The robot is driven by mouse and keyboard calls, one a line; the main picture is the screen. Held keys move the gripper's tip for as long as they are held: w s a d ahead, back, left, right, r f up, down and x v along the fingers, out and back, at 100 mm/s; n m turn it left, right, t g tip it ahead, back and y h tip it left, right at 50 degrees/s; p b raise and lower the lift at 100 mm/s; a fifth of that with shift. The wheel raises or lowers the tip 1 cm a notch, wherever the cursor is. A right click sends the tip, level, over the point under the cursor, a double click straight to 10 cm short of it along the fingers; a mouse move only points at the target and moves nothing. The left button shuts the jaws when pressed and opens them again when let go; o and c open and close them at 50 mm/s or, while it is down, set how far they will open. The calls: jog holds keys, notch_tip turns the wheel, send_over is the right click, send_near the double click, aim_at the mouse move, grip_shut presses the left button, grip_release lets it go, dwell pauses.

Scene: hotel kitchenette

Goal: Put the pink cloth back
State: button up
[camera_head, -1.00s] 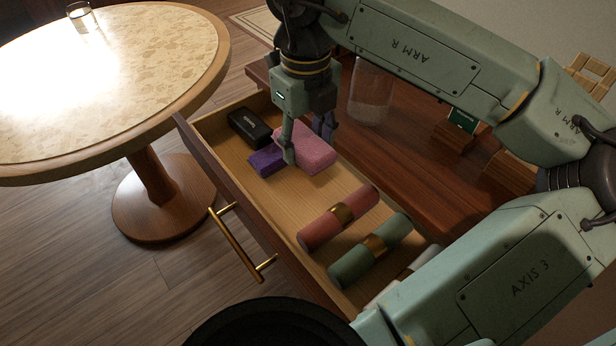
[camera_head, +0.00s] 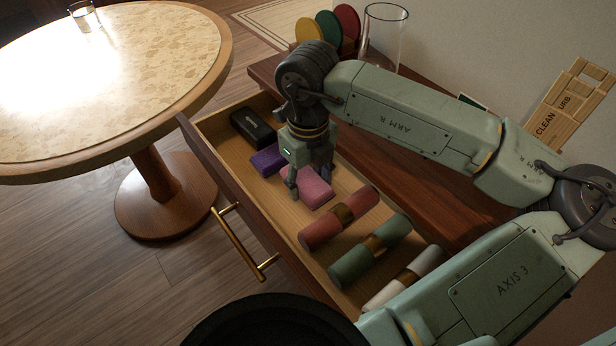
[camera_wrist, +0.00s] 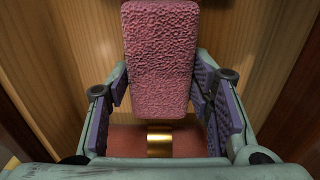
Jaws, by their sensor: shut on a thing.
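The pink cloth (camera_head: 312,190) is a thick folded block inside the open drawer (camera_head: 229,189). My gripper (camera_head: 308,182) reaches down into the drawer and is shut on the pink cloth. In the wrist view the cloth (camera_wrist: 160,60) stands between the two purple-padded fingers (camera_wrist: 161,110). A purple folded cloth (camera_head: 266,160) lies just left of it, and a red roll with a gold band (camera_head: 325,229) is on its near side. I cannot tell whether the cloth touches the drawer floor.
A black box (camera_head: 252,128) sits in the drawer's far corner. Green (camera_head: 350,262) and white (camera_head: 390,290) rolls lie nearer. A glass cylinder (camera_head: 384,38), coloured discs (camera_head: 330,28) and a wooden sign (camera_head: 570,105) are on the counter. A round table (camera_head: 212,75) stands left.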

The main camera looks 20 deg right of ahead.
aim_at(308, 181)
jog(key=shift+f, duration=0.2)
jog(key=o, duration=0.9)
jog(key=shift+r, duration=0.1)
jog(key=shift+o, duration=0.2)
jog(key=shift+r, duration=0.1)
jog(key=shift+r, duration=0.2)
notch_tip(308, 181, up, 12)
jog(key=b, duration=0.1)
jog(key=shift+f, duration=0.15)
